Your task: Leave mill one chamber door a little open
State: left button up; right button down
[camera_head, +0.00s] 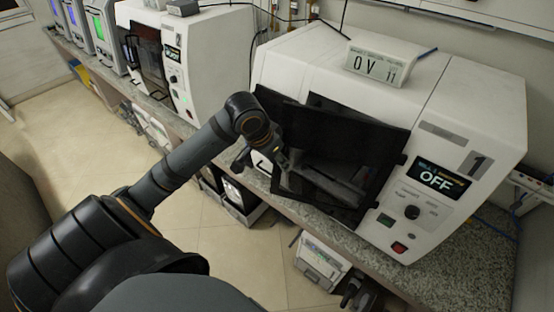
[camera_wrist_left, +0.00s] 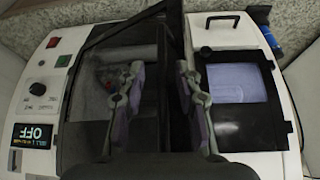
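Mill one (camera_head: 460,110) is a white machine with a "1" and an "OFF" display (camera_head: 438,178) on its front right. Its dark chamber door (camera_head: 355,135) stands swung out from the front, and the dark chamber opening shows behind it. In the left wrist view the door (camera_wrist_left: 166,60) appears nearly edge-on between the finger tips, with the chamber opening (camera_wrist_left: 95,95) to its left. My left gripper (camera_head: 282,160) is at the door's left part. Its fingers (camera_wrist_left: 162,98) are apart, one each side of the door panel; contact cannot be told. My right gripper is not seen.
A sign (camera_head: 378,64) stands on top of mill one. A similar white machine (camera_head: 200,60) is to the left on the same speckled bench (camera_head: 445,270). A white box (camera_head: 320,262) sits below the bench edge. The tiled floor (camera_head: 190,235) is clear at left.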

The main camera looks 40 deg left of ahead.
pick_arm(q)
jog(key=shift+r, duration=0.15)
notch_tip(320, 180, up, 10)
jog(key=shift+f, duration=0.15)
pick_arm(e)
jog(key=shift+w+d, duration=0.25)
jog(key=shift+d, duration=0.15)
